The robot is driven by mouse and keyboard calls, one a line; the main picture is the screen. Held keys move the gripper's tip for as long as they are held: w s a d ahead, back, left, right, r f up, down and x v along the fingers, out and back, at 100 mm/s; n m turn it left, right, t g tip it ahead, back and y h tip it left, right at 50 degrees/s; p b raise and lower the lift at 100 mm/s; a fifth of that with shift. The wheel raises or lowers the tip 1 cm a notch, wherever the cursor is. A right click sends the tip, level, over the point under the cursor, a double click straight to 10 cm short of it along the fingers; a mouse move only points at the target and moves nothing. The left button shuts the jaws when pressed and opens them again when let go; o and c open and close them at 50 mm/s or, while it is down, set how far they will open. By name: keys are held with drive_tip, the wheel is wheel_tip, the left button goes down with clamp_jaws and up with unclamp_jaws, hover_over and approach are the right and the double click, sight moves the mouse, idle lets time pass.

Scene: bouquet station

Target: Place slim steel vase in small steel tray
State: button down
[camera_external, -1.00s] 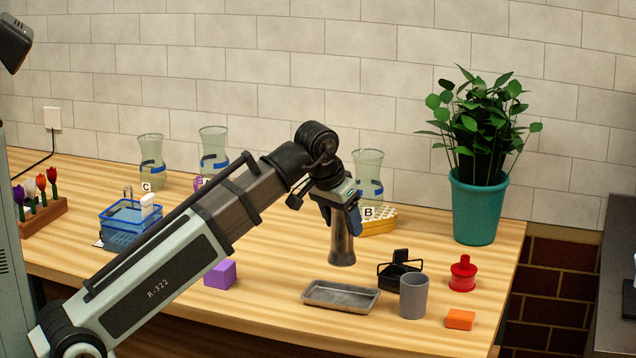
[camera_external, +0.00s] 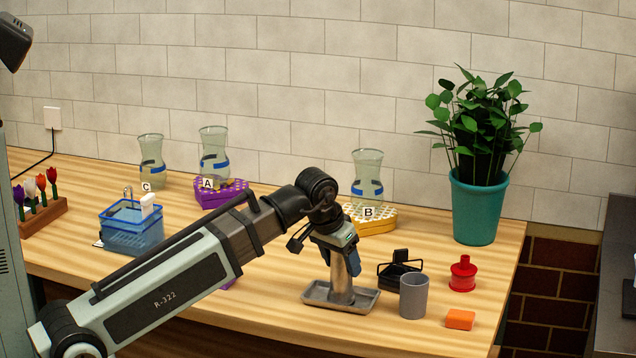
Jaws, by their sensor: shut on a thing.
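The slim steel vase (camera_external: 341,284) is upright, with its top in my gripper (camera_external: 345,262). My gripper points down and is shut on the vase's upper part; the fingertips are partly hidden. The small steel tray (camera_external: 318,295) is a shallow grey rectangle near the table's front. The vase's lower end is inside the tray's outline, at or very close to its floor. I cannot tell whether it touches.
A grey cup (camera_external: 414,297), black wire holder (camera_external: 400,267), red bottle-like object (camera_external: 463,273) and orange block (camera_external: 460,319) are right of the tray. Glass vase B (camera_external: 367,180) stands behind. A teal-potted plant (camera_external: 475,208) is back right.

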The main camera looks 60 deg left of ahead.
drive_tip(key=shift+f, duration=0.1)
drive_tip(key=shift+c, duration=1.5)
unclamp_jaws()
drive_tip(key=v, duration=1.2)
